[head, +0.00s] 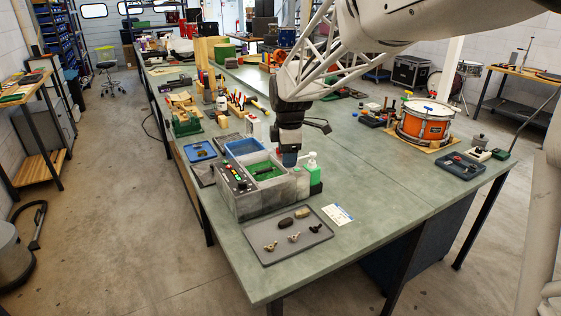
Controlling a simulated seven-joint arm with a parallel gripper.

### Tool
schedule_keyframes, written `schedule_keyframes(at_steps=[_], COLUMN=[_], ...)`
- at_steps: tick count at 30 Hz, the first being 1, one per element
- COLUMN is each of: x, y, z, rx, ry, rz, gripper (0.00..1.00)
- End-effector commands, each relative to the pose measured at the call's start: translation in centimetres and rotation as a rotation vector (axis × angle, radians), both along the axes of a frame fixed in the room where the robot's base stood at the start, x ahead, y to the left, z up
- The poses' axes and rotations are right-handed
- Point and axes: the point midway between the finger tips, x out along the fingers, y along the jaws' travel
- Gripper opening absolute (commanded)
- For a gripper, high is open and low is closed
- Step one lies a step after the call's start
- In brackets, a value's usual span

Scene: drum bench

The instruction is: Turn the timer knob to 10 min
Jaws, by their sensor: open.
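A grey box-shaped unit (250,204) stands near the left edge of the green bench. Its dark control panel (235,176) is on the left of its top and carries small knobs and coloured marks. The timer knob is too small to tell apart, and its setting cannot be read. A green-filled basin (266,170) is open in the unit's top. My gripper (289,160) points down over the right end of the unit, to the right of the control panel. It is open, and I see nothing in it.
A grey tray (287,249) with small metal and dark parts lies in front of the unit. A blue bin (241,147) is behind. An orange drum (425,122) stands farther right; the bench between is clear.

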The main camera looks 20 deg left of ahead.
Motion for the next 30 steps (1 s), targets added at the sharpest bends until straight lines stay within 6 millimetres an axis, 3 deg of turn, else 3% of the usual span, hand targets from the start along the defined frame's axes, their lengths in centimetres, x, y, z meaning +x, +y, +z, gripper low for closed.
schedule_keyframes(at_steps=[9, 15, 21, 30], x=[2.4, 2.9, 3.1, 3.1], y=[9.7, 14.0, 15.5, 15.6], z=[-4.0, -5.9, -6.6, -6.7], rx=[-0.024, -0.033, -0.036, -0.036], ry=[0.01, 0.014, 0.014, 0.014], rz=[0.326, 0.472, 0.529, 0.532], gripper=[0.58, 0.58, 0.58, 0.58])
